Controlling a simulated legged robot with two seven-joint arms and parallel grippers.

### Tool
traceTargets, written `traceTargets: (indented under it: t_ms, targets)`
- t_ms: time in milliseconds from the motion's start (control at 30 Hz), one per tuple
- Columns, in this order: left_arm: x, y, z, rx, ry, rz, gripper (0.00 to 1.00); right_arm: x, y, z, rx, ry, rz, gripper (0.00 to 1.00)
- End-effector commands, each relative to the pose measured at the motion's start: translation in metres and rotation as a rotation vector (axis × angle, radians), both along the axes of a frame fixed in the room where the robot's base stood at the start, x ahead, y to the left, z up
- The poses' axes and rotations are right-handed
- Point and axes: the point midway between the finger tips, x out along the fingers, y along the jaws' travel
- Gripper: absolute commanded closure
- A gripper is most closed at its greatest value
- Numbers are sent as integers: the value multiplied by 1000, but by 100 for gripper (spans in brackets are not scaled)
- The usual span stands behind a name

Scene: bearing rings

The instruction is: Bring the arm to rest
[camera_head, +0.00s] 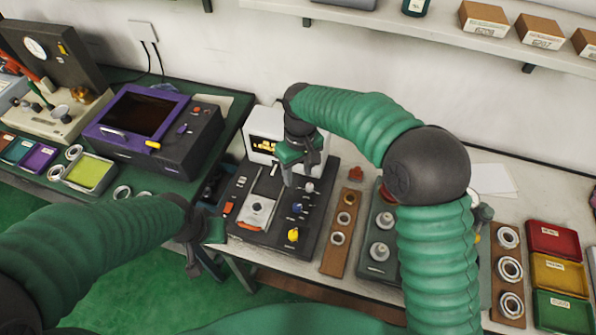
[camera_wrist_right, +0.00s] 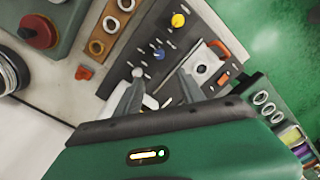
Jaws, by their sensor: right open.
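My right arm is green and ribbed; it rises from the lower right, bends at a dark elbow and reaches over the bench. My right gripper (camera_head: 299,172) points down above the dark control panel (camera_head: 262,238). In the right wrist view its two grey fingers (camera_wrist_right: 160,92) stand apart with nothing between them, over the panel's knobs. I cannot tell whether a fingertip touches the panel. My left arm comes in from the left, and its gripper (camera_head: 193,262) hangs down in front of the bench edge; its finger opening is unclear.
The panel has blue (camera_head: 297,207) and yellow (camera_head: 293,234) knobs. A wooden strip with rings (camera_head: 332,257) and a grey-green fixture (camera_head: 379,262) stand right of it. Red, yellow and green trays (camera_head: 560,308) lie far right. A purple-framed machine (camera_head: 140,115) stands left. A shelf (camera_head: 400,25) runs above.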

Motion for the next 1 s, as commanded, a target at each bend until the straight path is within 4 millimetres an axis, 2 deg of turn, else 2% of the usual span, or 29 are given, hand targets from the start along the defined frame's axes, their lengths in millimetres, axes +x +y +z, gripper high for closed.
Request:
traceTargets:
  t_ms: [133, 567, 667, 767, 800, 900, 1000]
  targets:
    - [0, 0, -1, 0, 0, 0, 64, 0, 0, 7, 0, 1, 0, 54]
    - [0, 0, 0, 0, 0, 0, 64, -2, -4, 7, -1, -2, -7, 54]
    - [0, 0, 0, 0, 0, 0, 64, -12, -26, 10, -5, -25, -54, 54]
    - [0, 0, 0, 0, 0, 0, 64, -38, -70, 11, -7, -73, -158, 54]
    - [0, 0, 0, 0, 0, 0, 64, -53, -92, 11, -6, -96, -213, 54]
    - [0, 0, 0, 0, 0, 0, 64, -96, -139, 7, 5, -154, -359, 54]
    - [0, 0, 0, 0, 0, 0, 64, -138, -172, 1, 19, -197, -486, 54]
